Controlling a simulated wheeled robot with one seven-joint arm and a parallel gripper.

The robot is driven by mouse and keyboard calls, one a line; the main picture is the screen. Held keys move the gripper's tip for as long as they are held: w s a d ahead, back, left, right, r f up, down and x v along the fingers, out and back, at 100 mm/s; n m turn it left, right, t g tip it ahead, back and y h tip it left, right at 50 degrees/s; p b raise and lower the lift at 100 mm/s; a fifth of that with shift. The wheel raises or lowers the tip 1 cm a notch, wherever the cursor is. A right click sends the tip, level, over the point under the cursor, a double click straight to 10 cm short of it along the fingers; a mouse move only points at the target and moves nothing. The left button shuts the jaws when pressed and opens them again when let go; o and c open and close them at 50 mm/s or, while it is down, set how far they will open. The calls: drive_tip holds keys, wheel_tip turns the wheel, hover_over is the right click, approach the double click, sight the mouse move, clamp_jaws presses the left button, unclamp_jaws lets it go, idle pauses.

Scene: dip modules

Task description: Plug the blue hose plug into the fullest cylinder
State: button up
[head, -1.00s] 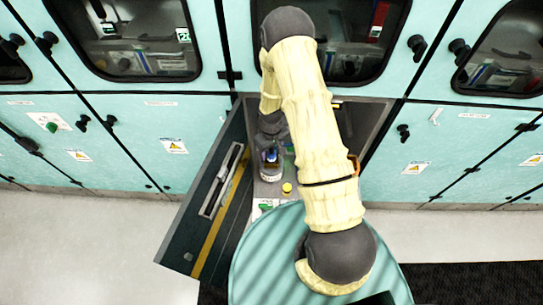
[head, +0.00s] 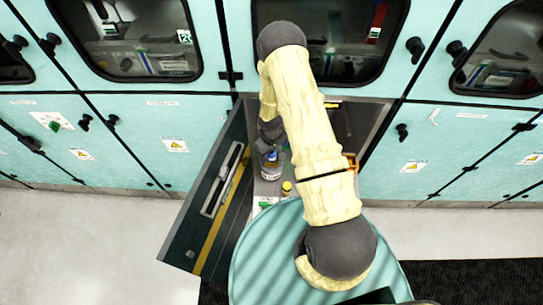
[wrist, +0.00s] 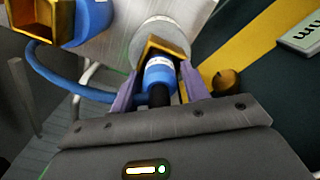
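The blue hose plug (wrist: 159,75) sits between the purple fingers of my gripper (wrist: 160,88) in the wrist view, with a yellow square collar around it. The fingers appear closed on it. Beyond its tip is a round grey-white top (wrist: 152,33), likely a cylinder's; I cannot tell whether they touch. In the head view, a clear cylinder (head: 271,172) stands inside the open cabinet, with a blue part just above it below my gripper. Its contents are too small to judge. Other cylinders are hidden or unclear.
A second blue part with a yellow square end (wrist: 45,20) and a blue hose (wrist: 55,82) lie at left in the wrist view. The open cabinet door (head: 207,205) stands to the left. A small yellow-topped object (head: 287,187) is near the cylinder.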

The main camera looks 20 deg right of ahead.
drive_tip(key=c, duration=0.8)
wheel_tip(320, 180, up, 10)
drive_tip(key=b, duration=0.3)
idle(0.4)
